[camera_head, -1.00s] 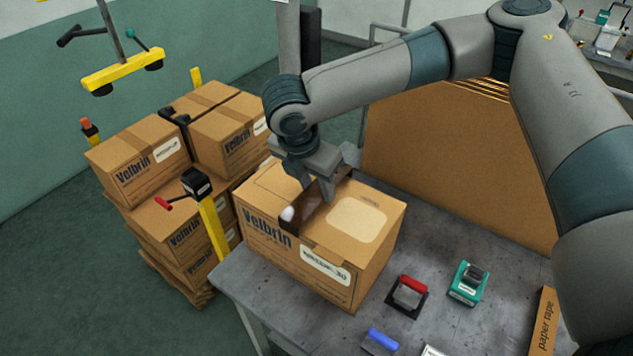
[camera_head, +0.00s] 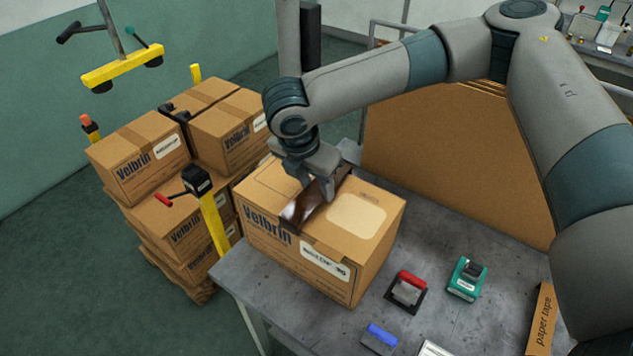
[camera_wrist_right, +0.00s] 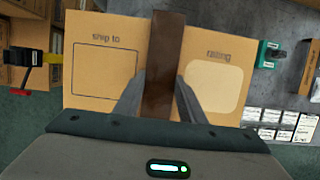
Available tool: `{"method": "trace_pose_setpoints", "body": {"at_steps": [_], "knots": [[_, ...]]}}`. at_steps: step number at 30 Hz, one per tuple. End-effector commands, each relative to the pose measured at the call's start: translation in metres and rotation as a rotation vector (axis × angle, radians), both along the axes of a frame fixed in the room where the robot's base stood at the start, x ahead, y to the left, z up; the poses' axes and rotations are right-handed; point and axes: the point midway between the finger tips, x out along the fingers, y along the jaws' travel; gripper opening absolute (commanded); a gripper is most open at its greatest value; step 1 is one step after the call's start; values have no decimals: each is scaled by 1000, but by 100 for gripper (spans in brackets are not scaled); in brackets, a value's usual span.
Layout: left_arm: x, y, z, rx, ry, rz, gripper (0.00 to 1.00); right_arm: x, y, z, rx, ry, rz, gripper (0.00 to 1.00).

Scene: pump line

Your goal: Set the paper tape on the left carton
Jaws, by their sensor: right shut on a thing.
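A Velbrin carton (camera_head: 345,284) stands upright on the grey table, with a label on its front. A glossy brown strip of tape (camera_head: 306,207) runs along the middle of its top and reaches the front edge. My right gripper (camera_head: 329,192) is shut on this strip, just over the top. The right wrist view shows the strip (camera_wrist_right: 163,60) between both fingers (camera_wrist_right: 160,98), dividing the "ship to" and "rating" areas of the carton top (camera_wrist_right: 105,75). I cannot tell whether the strip lies fully flat. My left gripper is out of view.
A box marked "paper tape" (camera_head: 541,322) lies at the table's right. A red-handled tool (camera_head: 407,291), a teal dispenser (camera_head: 467,279) and a blue-handled tool (camera_head: 380,339) lie in front. Stacked cartons (camera_head: 140,160) stand left. A large cardboard panel (camera_head: 440,150) stands behind.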

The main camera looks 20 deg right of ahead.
Motion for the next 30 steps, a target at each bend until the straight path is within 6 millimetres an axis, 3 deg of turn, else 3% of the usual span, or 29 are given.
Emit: {"method": "trace_pose_setpoints", "body": {"at_steps": [16, 17, 19, 30], "knots": [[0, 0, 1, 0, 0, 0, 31, -4, 0, -12, 1, 12, -1, 11], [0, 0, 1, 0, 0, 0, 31, -4, 0, -12, 0, 12, 0, 39], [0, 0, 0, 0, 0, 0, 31, -4, 0, -13, 1, 13, 0, 55], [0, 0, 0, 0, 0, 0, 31, -5, -1, -14, 0, 17, 0, 58]]}}
